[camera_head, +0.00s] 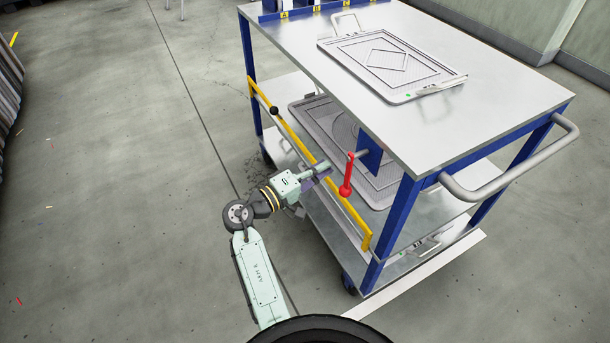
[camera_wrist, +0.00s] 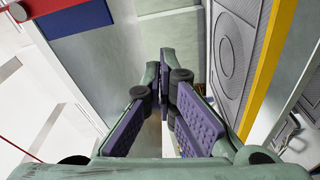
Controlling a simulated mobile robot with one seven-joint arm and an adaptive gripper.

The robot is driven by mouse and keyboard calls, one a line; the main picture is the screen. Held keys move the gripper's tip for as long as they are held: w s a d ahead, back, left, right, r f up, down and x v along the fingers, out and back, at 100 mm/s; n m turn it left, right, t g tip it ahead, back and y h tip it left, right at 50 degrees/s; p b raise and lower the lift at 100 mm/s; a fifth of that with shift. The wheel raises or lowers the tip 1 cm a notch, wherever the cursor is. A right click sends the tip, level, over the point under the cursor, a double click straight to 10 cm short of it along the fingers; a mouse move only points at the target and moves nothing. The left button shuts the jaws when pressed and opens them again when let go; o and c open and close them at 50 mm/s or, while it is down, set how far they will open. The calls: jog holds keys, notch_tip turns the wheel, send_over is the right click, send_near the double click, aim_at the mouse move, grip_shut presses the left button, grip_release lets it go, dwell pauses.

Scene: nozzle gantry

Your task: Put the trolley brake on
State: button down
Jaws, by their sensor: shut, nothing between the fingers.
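The trolley (camera_head: 500,60) has a grey top, blue legs and lower shelves. A red brake lever (camera_head: 347,178) with a round end hangs down from a short grey shaft at a blue bracket (camera_head: 369,156) under the top. My gripper (camera_head: 325,168) is just left of the lever, beside the trolley's open side, and appears apart from it. In the wrist view my gripper (camera_wrist: 167,85) has its purple-padded fingers together with nothing between them. A red part (camera_wrist: 40,6) and a blue part (camera_wrist: 75,20) show at that view's upper left.
A yellow bar (camera_head: 300,140) slants along the trolley's near side, with a black knob (camera_head: 273,110) near its upper end. A patterned tray (camera_head: 385,60) lies on the top, and another (camera_head: 315,120) on the shelf below. A grey handle (camera_head: 520,170) sticks out right.

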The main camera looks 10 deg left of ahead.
jog(key=shift+s+d+f+p, duration=0.2)
jog(key=shift+s+d+p, duration=0.1)
jog(key=shift+s+d, duration=0.4)
jog(key=shift+s+d+f+p, duration=0.2)
jog(key=shift+s+d+p, duration=0.1)
jog(key=shift+s+d, duration=0.35)
